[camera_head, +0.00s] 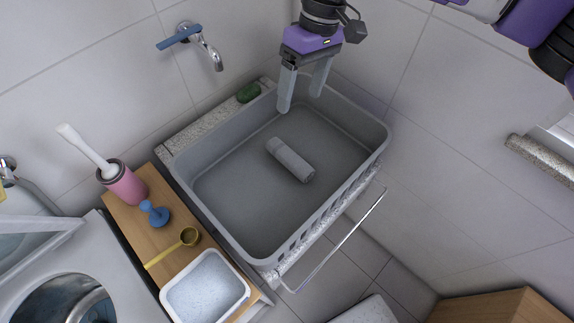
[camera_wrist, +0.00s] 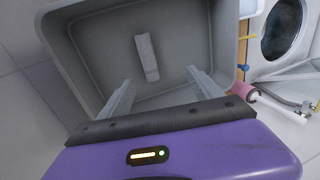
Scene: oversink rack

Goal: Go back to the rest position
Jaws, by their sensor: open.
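My gripper (camera_head: 303,92) hangs above the back right part of a grey basket (camera_head: 240,235) in the head view. Its two pale fingers are apart, with nothing between them.
A green object (camera_head: 248,93) lies on the speckled ledge behind the basket, below a wall tap (camera_head: 208,48). A metal rail (camera_head: 340,245) runs in front.

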